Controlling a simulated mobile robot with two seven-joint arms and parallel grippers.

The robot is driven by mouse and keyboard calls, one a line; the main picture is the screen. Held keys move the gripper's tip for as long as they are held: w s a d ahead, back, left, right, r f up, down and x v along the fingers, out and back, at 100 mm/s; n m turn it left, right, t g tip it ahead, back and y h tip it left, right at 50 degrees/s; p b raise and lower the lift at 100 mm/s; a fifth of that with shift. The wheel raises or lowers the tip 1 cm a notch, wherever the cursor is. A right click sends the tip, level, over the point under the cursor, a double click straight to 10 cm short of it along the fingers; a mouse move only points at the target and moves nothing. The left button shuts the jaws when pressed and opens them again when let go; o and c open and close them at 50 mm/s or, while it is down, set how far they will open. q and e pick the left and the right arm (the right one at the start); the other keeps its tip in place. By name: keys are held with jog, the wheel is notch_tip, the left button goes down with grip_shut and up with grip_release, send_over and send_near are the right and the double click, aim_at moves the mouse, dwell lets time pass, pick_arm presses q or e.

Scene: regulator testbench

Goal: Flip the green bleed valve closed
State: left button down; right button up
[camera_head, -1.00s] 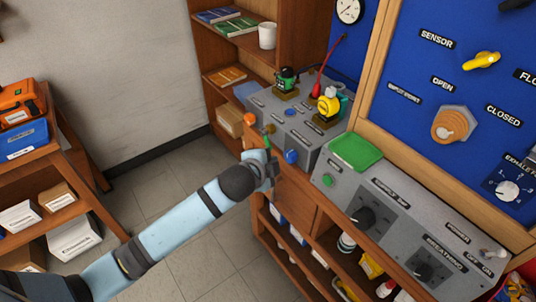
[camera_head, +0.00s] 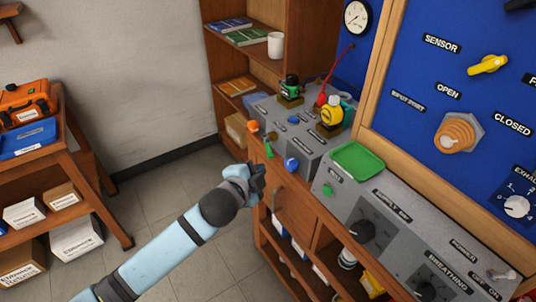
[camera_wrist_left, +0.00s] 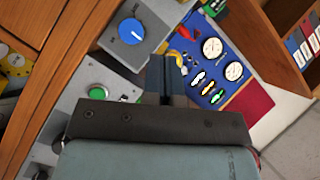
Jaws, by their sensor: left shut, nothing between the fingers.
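A small green lever (camera_head: 268,150), apparently the bleed valve, sits on the front of the grey bench unit (camera_head: 318,150), between an orange knob (camera_head: 253,127) and a blue knob (camera_head: 291,165). It points downward along the front face. My left gripper (camera_head: 258,180) is below and slightly left of it, apart from it, shut and empty. In the left wrist view the shut fingers (camera_wrist_left: 170,82) point toward a gap beside the blue knob (camera_wrist_left: 132,32). I cannot make out the green lever for certain in that view. My right gripper is not in view.
A green tray (camera_head: 357,160) lies on the lower grey console (camera_head: 385,212), right of my gripper. Green and yellow regulators (camera_head: 331,112) stand on the unit. Open floor (camera_head: 165,190) lies left of my arm.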

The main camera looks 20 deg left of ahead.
pick_arm(q)
send_near(269, 155)
jog(key=w+d+r, duration=0.2)
jog(key=w+d, duration=0.2)
jog(key=w, duration=0.1)
jog(key=shift+w+a+f, duration=0.95)
jog(key=shift+w+f, duration=0.05)
jog(key=shift+f, duration=0.15)
jog(key=shift+w+a+f, duration=0.2)
jog(key=shift+w+f, duration=0.05)
jog(key=shift+w, duration=0.05)
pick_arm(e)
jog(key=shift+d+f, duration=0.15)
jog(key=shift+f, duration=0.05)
